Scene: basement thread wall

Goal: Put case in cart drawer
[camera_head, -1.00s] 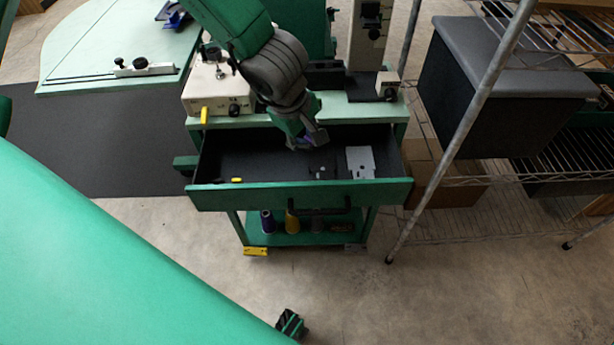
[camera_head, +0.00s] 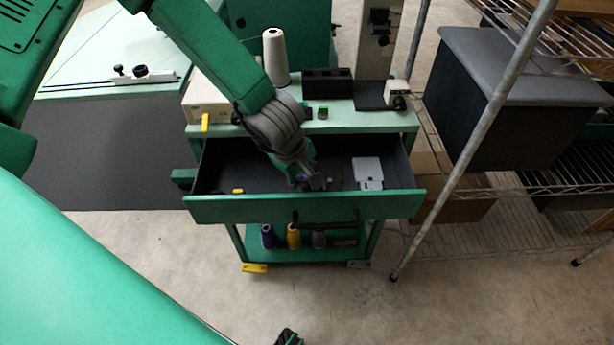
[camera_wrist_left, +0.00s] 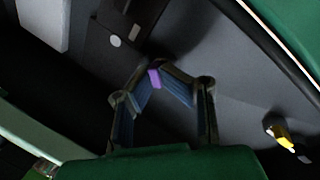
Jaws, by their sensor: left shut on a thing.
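The cart's drawer (camera_head: 300,207) is pulled open, with a green front and a dark inside. My left gripper (camera_head: 314,183) is down inside the drawer, right of its middle and close behind the front wall. It also shows in the left wrist view (camera_wrist_left: 155,72), its fingertips closed on a small purple piece (camera_wrist_left: 154,78), likely the case. The fingers hide much of this piece. The dark drawer floor shows beyond the fingers; I cannot tell whether the piece touches it. My right gripper is not clearly in view.
In the drawer lie a light grey plate (camera_head: 368,172) right of the gripper and a small yellow item (camera_head: 238,191) at the left. A white thread cone (camera_head: 276,58) and a black holder (camera_head: 327,83) stand on the cart top. A wire rack (camera_head: 472,140) stands close right.

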